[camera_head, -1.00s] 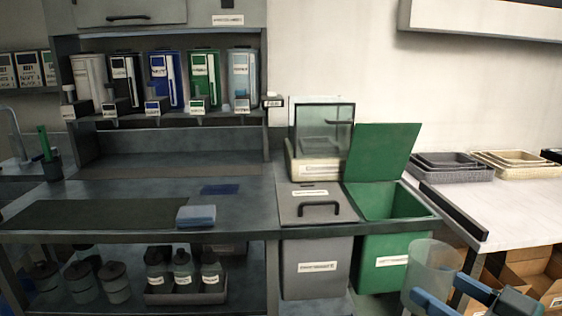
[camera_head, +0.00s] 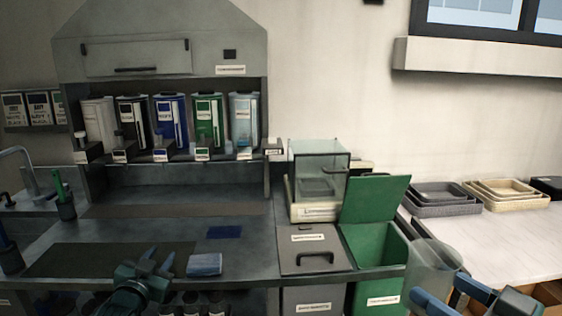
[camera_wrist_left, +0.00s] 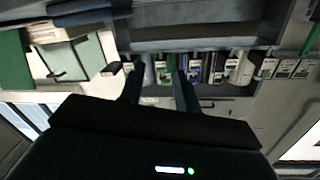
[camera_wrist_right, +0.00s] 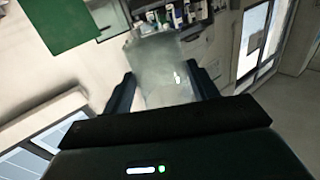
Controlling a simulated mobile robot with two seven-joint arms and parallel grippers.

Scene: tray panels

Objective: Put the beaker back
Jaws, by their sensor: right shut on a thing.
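The beaker (camera_head: 432,262) is a clear, frosted-looking vessel at the lower right of the head view, in front of the green bin and the white counter. My right gripper (camera_head: 443,292) is shut on it. In the right wrist view the beaker (camera_wrist_right: 158,65) sits between the two fingers. My left gripper (camera_head: 160,258) is over the front of the dark bench, with its fingers apart and nothing between them. The left wrist view also shows these fingers (camera_wrist_left: 158,88) apart and empty.
A green bin (camera_head: 375,250) stands with its lid up, beside a grey lidded bin (camera_head: 317,252). A glass-sided box (camera_head: 319,175) stands behind them. A blue cloth stack (camera_head: 205,264) and dark mat (camera_head: 100,258) lie on the bench. Labelled dispensers (camera_head: 170,120) line the shelf. Trays (camera_head: 445,208) sit on the white counter.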

